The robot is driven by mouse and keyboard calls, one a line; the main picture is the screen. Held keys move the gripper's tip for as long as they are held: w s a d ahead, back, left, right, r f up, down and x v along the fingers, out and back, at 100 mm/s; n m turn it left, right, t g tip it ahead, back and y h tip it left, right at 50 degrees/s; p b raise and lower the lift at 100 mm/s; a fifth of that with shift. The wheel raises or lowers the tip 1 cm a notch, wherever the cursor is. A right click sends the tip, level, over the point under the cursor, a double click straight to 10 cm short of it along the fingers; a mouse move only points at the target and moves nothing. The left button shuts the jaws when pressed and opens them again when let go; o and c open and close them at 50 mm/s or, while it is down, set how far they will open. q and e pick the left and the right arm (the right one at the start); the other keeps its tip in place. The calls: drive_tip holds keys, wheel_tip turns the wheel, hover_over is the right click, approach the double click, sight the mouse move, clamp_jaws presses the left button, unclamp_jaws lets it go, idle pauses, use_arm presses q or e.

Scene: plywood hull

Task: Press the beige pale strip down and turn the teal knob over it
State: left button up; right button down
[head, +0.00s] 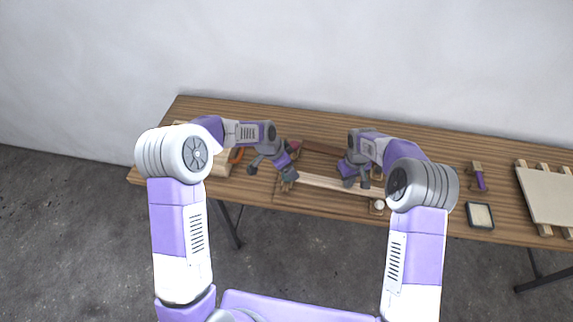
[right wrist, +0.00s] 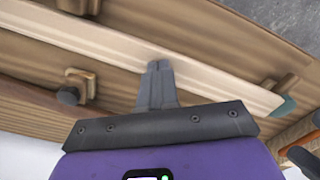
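The beige pale strip (head: 330,183) lies along the wooden workpiece on the table, and it crosses the right wrist view (right wrist: 105,55). My right gripper (head: 357,184) is over the strip; in the right wrist view its fingers (right wrist: 159,66) are together, tips at the strip with nothing seen between them. Whether they press it cannot be told. The teal knob (right wrist: 285,108) is at the strip's right end in the right wrist view, beside a small wooden block. My left gripper (head: 288,183) is at the strip's left end in the head view; its fingers are too small to read.
A wooden block with a dark knob (right wrist: 70,95) stands beside the strip. A block with a pale round knob (head: 379,204) is near the table's front edge. To the right are a purple-handled tool (head: 480,180), a dark-framed tray (head: 469,216) and a slatted panel (head: 548,195).

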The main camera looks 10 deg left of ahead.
sight(286, 176)
use_arm(q)
drive_tip(key=shift+r, duration=0.1)
use_arm(e)
drive_tip(key=shift+r, duration=0.2)
use_arm(q)
drive_tip(key=shift+r+p, duration=1.95)
drive_tip(key=shift+p, duration=0.15)
use_arm(e)
wheel_tip(286, 176, up, 7)
drive_tip(key=shift+f, duration=0.15)
use_arm(q)
wheel_tip(286, 176, up, 3)
drive_tip(key=p, duration=0.3)
drive_tip(key=shift+r, duration=0.1)
use_arm(e)
wheel_tip(286, 176, up, 5)
